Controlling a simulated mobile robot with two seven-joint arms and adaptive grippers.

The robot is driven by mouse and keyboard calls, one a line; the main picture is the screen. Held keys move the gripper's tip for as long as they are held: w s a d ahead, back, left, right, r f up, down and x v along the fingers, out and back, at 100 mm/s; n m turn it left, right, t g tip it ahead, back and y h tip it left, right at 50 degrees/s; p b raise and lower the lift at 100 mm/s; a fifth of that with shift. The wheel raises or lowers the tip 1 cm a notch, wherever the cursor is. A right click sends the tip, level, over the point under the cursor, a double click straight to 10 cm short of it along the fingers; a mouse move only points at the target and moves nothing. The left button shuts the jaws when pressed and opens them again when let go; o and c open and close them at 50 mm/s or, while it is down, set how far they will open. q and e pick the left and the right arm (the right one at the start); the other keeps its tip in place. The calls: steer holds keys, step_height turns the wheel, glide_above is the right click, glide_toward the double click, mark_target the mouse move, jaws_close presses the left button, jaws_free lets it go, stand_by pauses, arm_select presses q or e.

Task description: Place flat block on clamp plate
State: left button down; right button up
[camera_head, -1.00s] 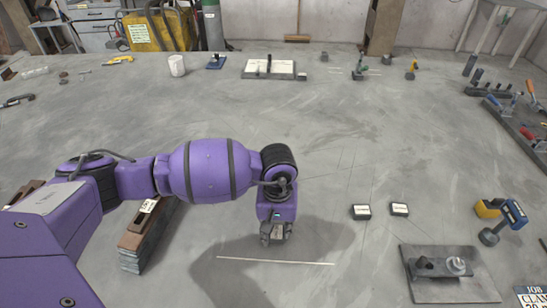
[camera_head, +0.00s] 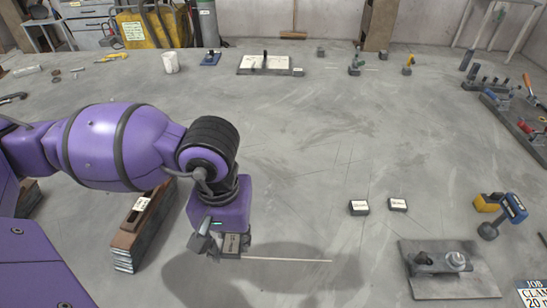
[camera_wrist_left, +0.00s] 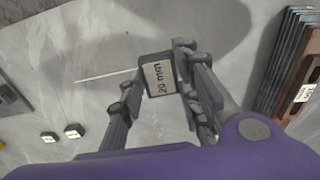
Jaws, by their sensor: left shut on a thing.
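My left gripper (camera_head: 221,246) is shut on a small dark block (camera_head: 236,243) with a white label. In the left wrist view the block (camera_wrist_left: 160,76) reads "20 mm" and sits between the fingers of the gripper (camera_wrist_left: 158,82). The gripper holds it above the grey surface, left of a thin pale line. The dark clamp plate (camera_head: 422,287) lies at the lower right with a knob and a round metal part on it, well apart from the gripper. My right gripper is not in view.
Two small labelled blocks (camera_head: 359,208) (camera_head: 397,205) lie left of and behind the plate. A stack of long bars (camera_head: 140,232) lies beside my left arm.

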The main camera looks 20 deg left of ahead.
arm_select(q)
steer(key=shift+s+r, duration=0.15)
steer(key=shift+s, duration=0.1)
steer(key=shift+a, duration=0.25)
steer(key=shift+w+a+r+m+p, duration=0.25)
steer(key=shift+w+r+m+p, duration=0.8)
steer(key=shift+r, duration=0.2)
steer(key=w+d+r+m+p, duration=0.1)
steer(key=w+d+r+p, duration=0.1)
steer(key=r, duration=0.5)
steer(key=shift+w+d+r+p, duration=0.35)
steer(key=shift+w+p, duration=0.25)
steer(key=shift+p, duration=0.45)
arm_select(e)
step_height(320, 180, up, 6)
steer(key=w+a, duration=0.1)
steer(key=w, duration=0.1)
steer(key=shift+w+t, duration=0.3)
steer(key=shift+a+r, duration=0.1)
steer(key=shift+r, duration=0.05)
